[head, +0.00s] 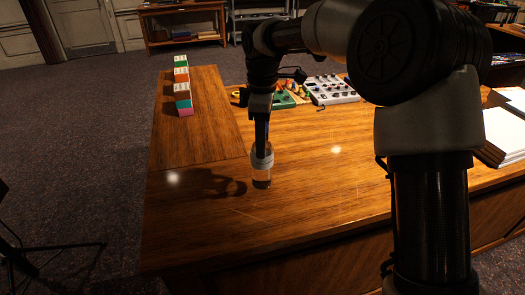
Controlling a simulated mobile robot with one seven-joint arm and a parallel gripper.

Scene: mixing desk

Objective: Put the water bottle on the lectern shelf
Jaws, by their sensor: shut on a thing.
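A small, clear bottle with a pale upper part (261,181) is upright over the front middle of the wooden desk. My gripper (262,149) points down from above and is shut on the bottle's upper part, partly hiding it. I cannot tell whether the bottle's base touches the desk or hangs just above it. No lectern shelf can be made out for sure in this view.
The wooden desk (330,205) is clear around the bottle. Several coloured blocks (181,88) stand in a row at the back left. A white mixer (331,90) and a green device (284,100) lie behind my gripper. White papers (506,128) lie at the right.

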